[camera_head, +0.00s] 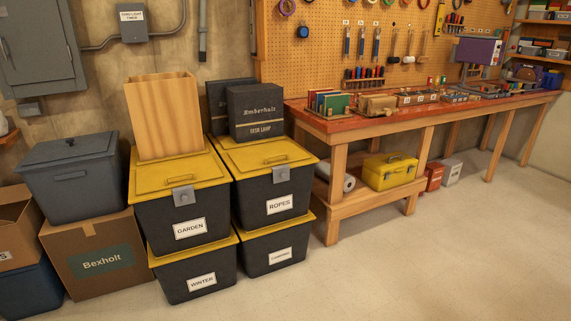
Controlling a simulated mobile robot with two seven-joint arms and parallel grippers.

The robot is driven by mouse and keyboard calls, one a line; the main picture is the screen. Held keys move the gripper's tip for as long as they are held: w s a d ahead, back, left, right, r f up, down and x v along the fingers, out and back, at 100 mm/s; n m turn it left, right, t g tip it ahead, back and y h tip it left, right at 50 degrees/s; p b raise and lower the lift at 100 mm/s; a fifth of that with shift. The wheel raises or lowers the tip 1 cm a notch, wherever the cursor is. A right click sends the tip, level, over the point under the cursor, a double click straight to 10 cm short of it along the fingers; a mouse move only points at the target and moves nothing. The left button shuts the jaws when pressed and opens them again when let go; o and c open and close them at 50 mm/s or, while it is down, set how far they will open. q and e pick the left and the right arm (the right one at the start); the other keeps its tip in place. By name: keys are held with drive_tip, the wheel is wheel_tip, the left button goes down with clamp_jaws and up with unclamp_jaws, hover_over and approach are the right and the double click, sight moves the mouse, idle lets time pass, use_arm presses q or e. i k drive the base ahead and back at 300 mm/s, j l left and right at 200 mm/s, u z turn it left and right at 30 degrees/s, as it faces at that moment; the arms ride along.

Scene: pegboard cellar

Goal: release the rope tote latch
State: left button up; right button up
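The rope tote (277,192) is a black bin with a yellow lid (265,154) and a white label reading "ROPES". It stands on top of another black tote, right of the "GARDEN" tote (184,222). Its grey latch (280,178) sits on the front, at the lid's edge above the label, and looks closed down over the rim. A black box marked "Amberholt desk lamp" (256,113) stands on the rope tote's lid, with another dark box (217,103) behind it. Neither of my grippers shows in the head view.
A light wooden bin (162,117) stands on the garden tote's lid. A Bexholt carton (99,262) and a grey lidded bin (72,174) are at left. A red-topped workbench (335,122) stands at right, with a yellow toolbox (390,172) underneath. The floor (400,262) in front is clear.

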sight(281, 173)
drive_tip(key=i, duration=2.45)
drive_tip(key=i+u, duration=0.25)
drive_tip(key=i, duration=0.2)
